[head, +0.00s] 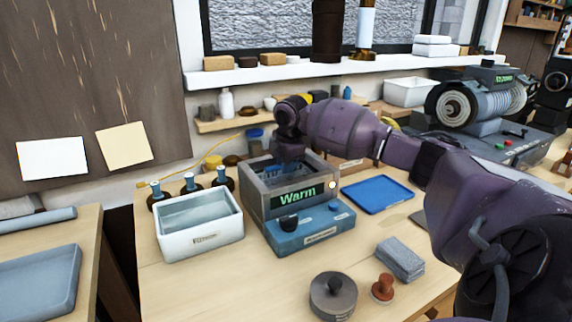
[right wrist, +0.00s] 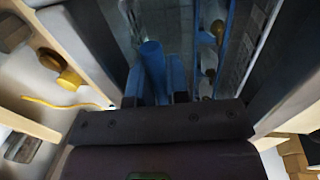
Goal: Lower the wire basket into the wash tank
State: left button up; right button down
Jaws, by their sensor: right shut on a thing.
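The wash tank (head: 254,196) is a grey open-topped box on the bench with a blue control panel and a green "Warm" display. My right gripper (head: 287,156) reaches down at the tank's opening from behind and above. It is shut on a blue handle-like part of the wire basket (right wrist: 151,58), seen close up in the right wrist view between the fingers (right wrist: 155,97). The basket's blue bars are inside the tank walls in that view. Much of the basket is hidden by the gripper and the tank, so its depth cannot be told. My left gripper is out of view.
A white tub of liquid (head: 199,229) stands left of the tank, with several small dark bottles behind it. A blue tray (head: 377,194) lies to the right. A round grey weight (head: 333,297), a red-brown knobbed piece (head: 383,288) and grey cloths (head: 400,259) lie in front.

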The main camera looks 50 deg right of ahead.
dwell(0.3)
jog(key=c, duration=1)
grip_release()
jog(key=shift+r, duration=0.1)
jog(key=shift+r, duration=0.35)
jog(key=r, duration=0.3)
jog(key=s+r+p, duration=0.1)
jog(key=r, duration=0.2)
jog(key=s+r+p, duration=0.1)
jog(key=r, duration=0.2)
jog(key=shift+a+r, duration=0.3)
jog(key=shift+r, duration=0.05)
